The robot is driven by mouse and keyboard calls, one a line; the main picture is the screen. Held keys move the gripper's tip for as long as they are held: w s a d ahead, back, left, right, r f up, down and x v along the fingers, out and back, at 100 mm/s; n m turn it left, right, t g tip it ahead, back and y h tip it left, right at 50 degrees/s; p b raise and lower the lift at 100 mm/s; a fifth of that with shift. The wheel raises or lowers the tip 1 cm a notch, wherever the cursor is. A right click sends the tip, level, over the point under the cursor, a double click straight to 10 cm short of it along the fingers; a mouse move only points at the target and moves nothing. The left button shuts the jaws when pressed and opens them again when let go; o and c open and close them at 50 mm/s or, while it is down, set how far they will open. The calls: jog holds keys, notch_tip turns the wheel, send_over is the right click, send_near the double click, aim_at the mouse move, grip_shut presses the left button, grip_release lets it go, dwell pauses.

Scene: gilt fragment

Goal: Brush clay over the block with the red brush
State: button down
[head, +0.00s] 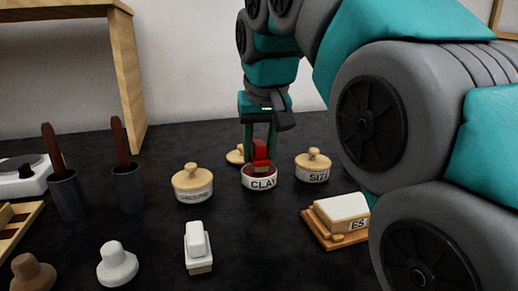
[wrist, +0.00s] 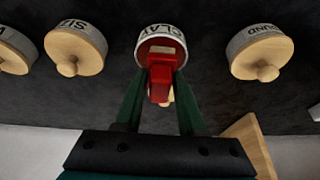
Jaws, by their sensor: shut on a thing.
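My gripper (head: 260,145) is shut on the red brush (head: 261,159), directly over the open clay pot (head: 260,183). The brush's lower end is at or inside the pot's mouth; its tip is hidden. In the wrist view, the red brush (wrist: 160,82) sits between my green fingers, with the pot labelled CLAY (wrist: 150,31) just beyond it. A block with a white top (head: 343,207) and a label partly reading "ES" rests on a wooden board (head: 318,233), to the right and nearer the camera. My arm hides part of it.
Lidded pots stand on either side: one on the left (head: 192,186) and SIZE on the right (head: 312,169). A loose wooden lid (head: 235,156) lies behind the clay pot. Dark cups (head: 67,195) with brown handles stand left. A white block-shaped tool (head: 198,250) and a white knob (head: 117,265) are in front.

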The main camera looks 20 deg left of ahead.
aim_at(257, 140)
jog(key=shift+f, duration=0.5)
dwell(1.2)
jog(key=shift+r+p, duration=0.7)
jog(key=shift+r, duration=0.65)
jog(key=shift+w+r, duration=0.1)
jog(key=shift+r, duration=2.05)
